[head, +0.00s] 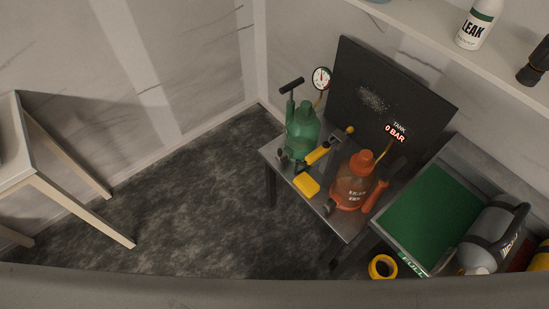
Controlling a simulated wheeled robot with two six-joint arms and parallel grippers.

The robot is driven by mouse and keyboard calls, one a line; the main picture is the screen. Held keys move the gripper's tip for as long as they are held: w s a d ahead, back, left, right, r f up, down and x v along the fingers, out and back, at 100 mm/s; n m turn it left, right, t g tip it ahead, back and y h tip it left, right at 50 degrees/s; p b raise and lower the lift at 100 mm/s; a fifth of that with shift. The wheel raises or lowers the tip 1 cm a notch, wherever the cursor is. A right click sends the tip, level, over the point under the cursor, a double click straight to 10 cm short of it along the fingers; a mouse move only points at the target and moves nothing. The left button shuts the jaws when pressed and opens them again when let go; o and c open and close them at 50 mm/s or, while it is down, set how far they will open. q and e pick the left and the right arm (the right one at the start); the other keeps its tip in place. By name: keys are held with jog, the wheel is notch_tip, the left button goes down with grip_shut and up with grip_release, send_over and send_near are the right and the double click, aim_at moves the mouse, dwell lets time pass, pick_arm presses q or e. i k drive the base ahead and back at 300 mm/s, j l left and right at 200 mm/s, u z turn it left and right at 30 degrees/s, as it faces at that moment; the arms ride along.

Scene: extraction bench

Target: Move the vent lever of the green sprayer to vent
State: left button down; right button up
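The green sprayer (302,132) stands upright on the small metal bench (343,224), near its left back corner. It has a dark T-shaped pump handle (291,86) and a round pressure gauge (321,78) above it. A yellow-tipped part (349,130) sticks out on its right side. I cannot tell which part is the vent lever or how it is set. Neither of my grippers is in view.
A green-topped surface (431,216) and a grey cylinder (490,239) are at right. Open floor (190,215) lies left.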

aim_at(281, 156)
jog(key=i+j, duration=0.1)
jog(key=j, duration=0.35)
jog(key=i+j, duration=0.1)
jog(key=j, duration=0.35)
jog(key=i+j, duration=0.1)
jog(key=j, duration=0.35)
jog(key=i+j, duration=0.15)
jog(key=j, duration=0.3)
